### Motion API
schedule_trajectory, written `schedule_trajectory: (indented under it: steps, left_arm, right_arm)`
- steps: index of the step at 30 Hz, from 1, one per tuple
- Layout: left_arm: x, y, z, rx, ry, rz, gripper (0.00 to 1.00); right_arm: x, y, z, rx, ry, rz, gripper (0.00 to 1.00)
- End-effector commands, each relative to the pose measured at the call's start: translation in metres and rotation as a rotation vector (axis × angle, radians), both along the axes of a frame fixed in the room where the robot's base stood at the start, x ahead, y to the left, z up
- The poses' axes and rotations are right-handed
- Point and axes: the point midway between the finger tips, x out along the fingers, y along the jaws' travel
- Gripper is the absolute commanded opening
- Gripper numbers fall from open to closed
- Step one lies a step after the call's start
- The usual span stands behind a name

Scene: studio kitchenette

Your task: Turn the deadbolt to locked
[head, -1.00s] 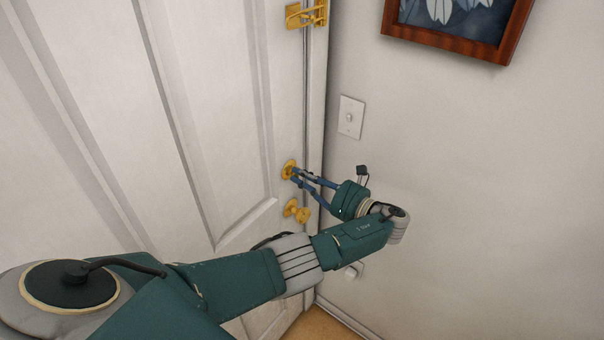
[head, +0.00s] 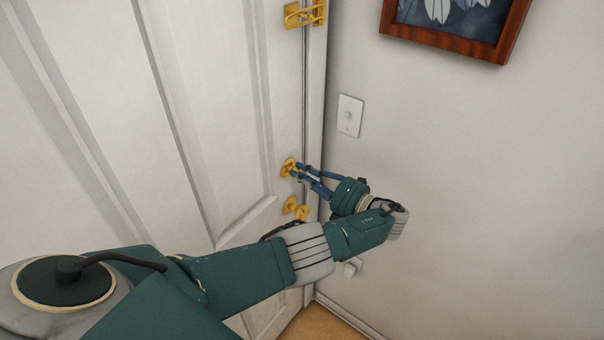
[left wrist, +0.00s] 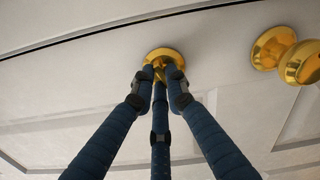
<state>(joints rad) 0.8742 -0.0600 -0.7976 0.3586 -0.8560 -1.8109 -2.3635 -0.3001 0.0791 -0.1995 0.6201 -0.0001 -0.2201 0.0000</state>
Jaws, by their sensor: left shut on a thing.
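The brass deadbolt (head: 288,167) sits on the white door (head: 225,120) near its right edge, above the round knob. My left gripper (head: 297,170) is at the deadbolt, its blue fingers shut on the thumb-turn. In the left wrist view the deadbolt's round plate (left wrist: 164,56) shows behind the fingertips (left wrist: 161,78), which close around the turn piece. The fingers hide most of the turn piece, so its angle is hard to tell. My right gripper is not in view.
A brass door knob (head: 296,208) is just below the deadbolt; it also shows in the left wrist view (left wrist: 287,55). A brass latch (head: 305,14) is higher on the door. A light switch (head: 349,116) and framed picture (head: 458,45) are on the right wall.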

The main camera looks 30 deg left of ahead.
Motion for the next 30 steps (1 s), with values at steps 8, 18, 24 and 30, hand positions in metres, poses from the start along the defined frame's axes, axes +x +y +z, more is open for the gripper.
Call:
schedule_trajectory:
  steps: [8, 18, 24, 30]
  left_arm:
    - [0.0026, -0.0011, 0.0009, 0.018, 0.204, -0.004, 0.00]
    - [0.0029, -0.0011, -0.0001, 0.028, 0.341, -0.004, 0.00]
    - [0.0029, -0.0010, -0.0004, 0.030, 0.364, -0.004, 0.00]
    - [0.0029, -0.0010, -0.0004, 0.030, 0.366, -0.004, 0.00]
  right_arm:
    - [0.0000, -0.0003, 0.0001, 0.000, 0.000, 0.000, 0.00]
    - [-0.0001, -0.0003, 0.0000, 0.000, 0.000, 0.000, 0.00]
    - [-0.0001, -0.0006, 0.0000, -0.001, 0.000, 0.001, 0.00]
    - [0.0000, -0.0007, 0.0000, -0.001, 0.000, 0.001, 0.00]
